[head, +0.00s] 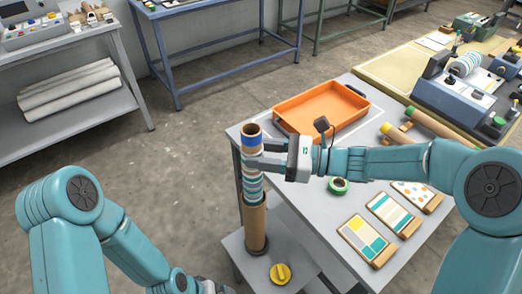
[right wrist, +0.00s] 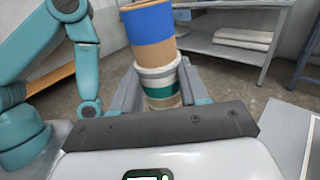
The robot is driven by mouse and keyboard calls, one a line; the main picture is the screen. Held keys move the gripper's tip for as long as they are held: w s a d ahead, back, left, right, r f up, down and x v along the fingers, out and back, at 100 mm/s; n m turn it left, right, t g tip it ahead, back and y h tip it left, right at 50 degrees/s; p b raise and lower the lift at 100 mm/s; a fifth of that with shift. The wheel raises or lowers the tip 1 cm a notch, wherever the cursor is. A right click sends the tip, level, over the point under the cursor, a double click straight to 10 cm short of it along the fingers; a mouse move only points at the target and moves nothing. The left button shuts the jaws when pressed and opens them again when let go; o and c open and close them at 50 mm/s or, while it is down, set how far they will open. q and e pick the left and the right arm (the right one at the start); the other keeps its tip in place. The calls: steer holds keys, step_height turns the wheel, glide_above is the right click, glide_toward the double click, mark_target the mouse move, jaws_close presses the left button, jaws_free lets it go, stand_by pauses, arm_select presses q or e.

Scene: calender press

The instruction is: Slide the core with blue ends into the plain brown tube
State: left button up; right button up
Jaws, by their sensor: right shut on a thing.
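The core with blue ends (head: 251,143) stands upright, its blue top end and brown rim showing above bands of white, teal and brown. My right gripper (head: 262,163) is shut on the core just below the blue end. In the right wrist view the core (right wrist: 150,24) rises between the two fingers. The plain brown tube (head: 254,228) stands upright directly below the core, on a dark base. The core's bands meet the tube's top and its lower blue end is hidden. Of my left gripper (head: 212,287) only a bit shows at the bottom edge.
Floor left of the tube is clear.

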steer(key=shift+f, duration=0.15)
step_height(320, 180, down, 4)
steer(key=b, duration=0.3)
stand_by(0.8)
steer(key=o, duration=1.2)
steer(key=shift+c, duration=0.2)
steer(key=shift+r, duration=0.25)
steer(key=shift+r+p, duration=2.1)
steer(key=shift+r, duration=0.35)
